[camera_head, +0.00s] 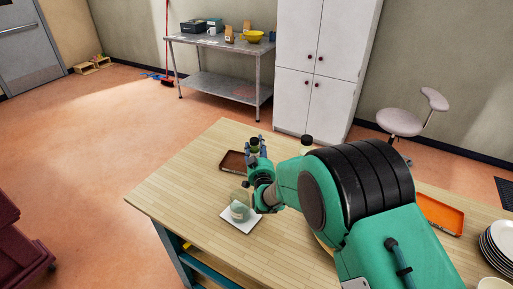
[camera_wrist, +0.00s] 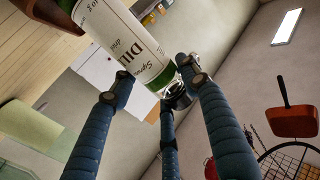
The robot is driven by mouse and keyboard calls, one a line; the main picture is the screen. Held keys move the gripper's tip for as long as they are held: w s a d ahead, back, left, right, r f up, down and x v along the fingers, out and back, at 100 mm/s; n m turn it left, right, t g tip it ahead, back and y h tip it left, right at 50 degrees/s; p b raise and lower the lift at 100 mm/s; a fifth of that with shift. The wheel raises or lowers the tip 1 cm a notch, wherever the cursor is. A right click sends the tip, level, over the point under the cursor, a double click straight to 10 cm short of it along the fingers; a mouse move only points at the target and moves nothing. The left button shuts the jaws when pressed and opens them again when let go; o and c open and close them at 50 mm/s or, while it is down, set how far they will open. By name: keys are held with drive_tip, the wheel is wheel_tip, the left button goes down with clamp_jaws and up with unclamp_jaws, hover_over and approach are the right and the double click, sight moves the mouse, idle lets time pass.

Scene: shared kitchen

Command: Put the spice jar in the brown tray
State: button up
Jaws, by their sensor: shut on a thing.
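The spice jar (camera_wrist: 128,40) is green with a white label reading "DILL". My gripper (camera_wrist: 158,80) is shut on it, with its blue fingers around the jar's near end in the wrist view. In the head view the jar (camera_head: 254,143) shows small at the tip of my gripper (camera_head: 257,153), beside or over the right part of the brown tray (camera_head: 230,165). The tray lies on the wooden table, partly hidden behind my gripper. A brown edge, likely the tray (camera_wrist: 50,15), shows at the wrist view's upper left. The jar's height above the table is unclear.
A clear glass vessel (camera_head: 239,207) stands on a white square (camera_head: 241,226) close to my wrist. A dark-capped bottle (camera_head: 306,142) is behind my arm. An orange tray (camera_head: 440,213) and stacked plates (camera_head: 502,238) are at right. The table's left side (camera_head: 175,195) is bare.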

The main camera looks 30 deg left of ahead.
drive_tip(key=o, duration=1.3)
drive_tip(key=shift+r, duration=0.1)
drive_tip(key=shift+s+d+p, duration=0.1)
drive_tip(key=shift+s+p, duration=0.05)
drive_tip(key=shift+p, duration=0.15)
drive_tip(key=v, duration=0.4)
drive_tip(key=shift+s+d+r+p, duration=0.1)
drive_tip(key=shift+s+p, duration=0.1)
drive_tip(key=shift+p, duration=0.2)
wheel_tip(320, 180, up, 5)
drive_tip(key=shift+s+d+p, duration=0.1)
drive_tip(key=shift+p, duration=0.5)
drive_tip(key=shift+r, duration=0.9)
